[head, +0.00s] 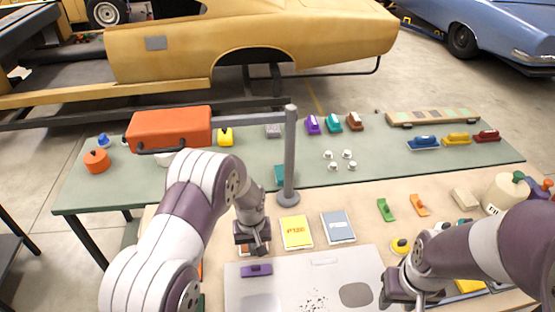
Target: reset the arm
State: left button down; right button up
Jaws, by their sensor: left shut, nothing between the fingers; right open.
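My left arm reaches in from the lower left. Its dark gripper (258,247) points down and is shut with nothing in it, above the near table just behind a purple block with a handle (257,270). My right arm comes in from the lower right. Its gripper (392,298) is open, low by the right edge of a pale grey panel (310,268). My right forearm hides part of the near table's right side. My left gripper partly covers a small item beneath it.
An orange toolbox (168,130) is at the left. A yellow booklet (296,232) and grey booklet (338,227) lie right of my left gripper. Car shells stand behind.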

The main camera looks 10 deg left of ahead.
pick_arm(q)
jog(key=s+a+r+m+b, duration=0.1)
jog(key=s+a+r+b, duration=0.1)
jog(key=s+r, duration=0.3)
jog(key=s+a+r+m+t+b, duration=0.1)
jog(key=s+r+b, duration=0.3)
jog(key=s, duration=1)
jog(key=shift+s+a+r+m, duration=0.15)
jog(key=shift+a+r+m, duration=0.45)
jog(key=shift+r+m, duration=0.1)
